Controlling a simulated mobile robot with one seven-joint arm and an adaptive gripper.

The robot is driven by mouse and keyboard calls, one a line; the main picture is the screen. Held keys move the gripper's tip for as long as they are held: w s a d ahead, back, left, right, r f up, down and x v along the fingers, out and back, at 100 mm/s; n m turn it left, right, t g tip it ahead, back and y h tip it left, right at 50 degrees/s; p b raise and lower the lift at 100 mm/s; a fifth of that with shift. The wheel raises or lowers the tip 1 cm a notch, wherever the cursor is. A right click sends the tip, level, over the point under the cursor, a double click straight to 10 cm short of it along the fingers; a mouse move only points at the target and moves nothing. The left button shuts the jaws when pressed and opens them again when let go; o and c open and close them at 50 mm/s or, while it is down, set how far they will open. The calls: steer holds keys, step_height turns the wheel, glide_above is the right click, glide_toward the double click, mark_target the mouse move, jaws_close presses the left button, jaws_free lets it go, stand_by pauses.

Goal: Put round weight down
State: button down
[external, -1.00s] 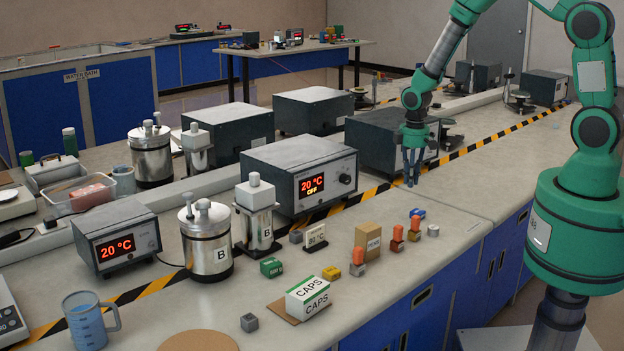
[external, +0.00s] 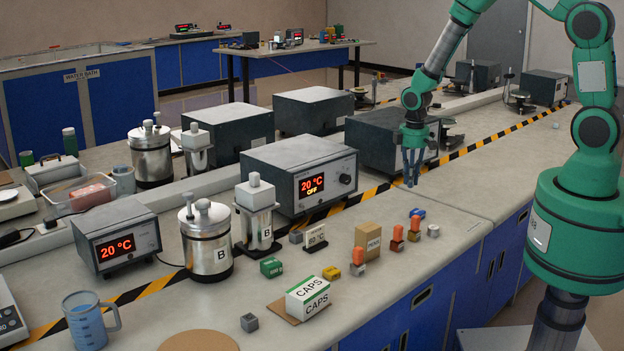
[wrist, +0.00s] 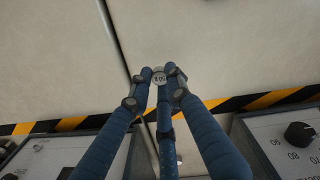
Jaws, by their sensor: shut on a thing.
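My gripper (external: 412,172) hangs over the bench top (external: 455,205), just on the front side of the yellow-black striped strip. In the wrist view its blue fingers are closed around a small round metal weight (wrist: 159,76) with a marked top. The weight sits between the fingertips. In the external view the fingers hide the weight. I cannot tell whether the weight touches the bench.
A dark instrument box (external: 375,135) stands close behind my gripper. The striped strip (external: 470,150) runs along the bench. Small coloured blocks (external: 415,225) and a cardboard box (external: 368,242) stand nearer the front. The bench to the right of my gripper is clear.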

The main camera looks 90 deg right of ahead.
steer(key=w+a, duration=0.2)
steer(key=a, duration=0.2)
steer(key=w+a, duration=0.3)
steer(key=a, duration=0.1)
steer(key=w+a, duration=0.2)
steer(key=a, duration=0.2)
steer(key=shift+w, duration=0.4)
steer(key=shift+m, duration=0.3)
steer(key=w+a, duration=0.1)
steer(key=a, duration=0.3)
steer(key=w+a, duration=0.2)
steer(key=a, duration=0.3)
steer(key=w+a, duration=0.1)
steer(key=a, duration=0.3)
steer(key=shift+w+a+r+b, duration=0.1)
steer(key=shift+w+a+b, duration=0.1)
steer(key=shift+a+b, duration=0.1)
steer(key=shift+w+d, duration=0.1)
steer(key=b, duration=0.2)
glide_above(330, 230)
steer(key=shift+s+f, duration=0.4)
steer(key=shift+f, duration=0.3)
steer(key=shift+w, duration=0.25)
steer(key=shift+w+f, duration=0.15)
steer(key=shift+f, duration=1.65)
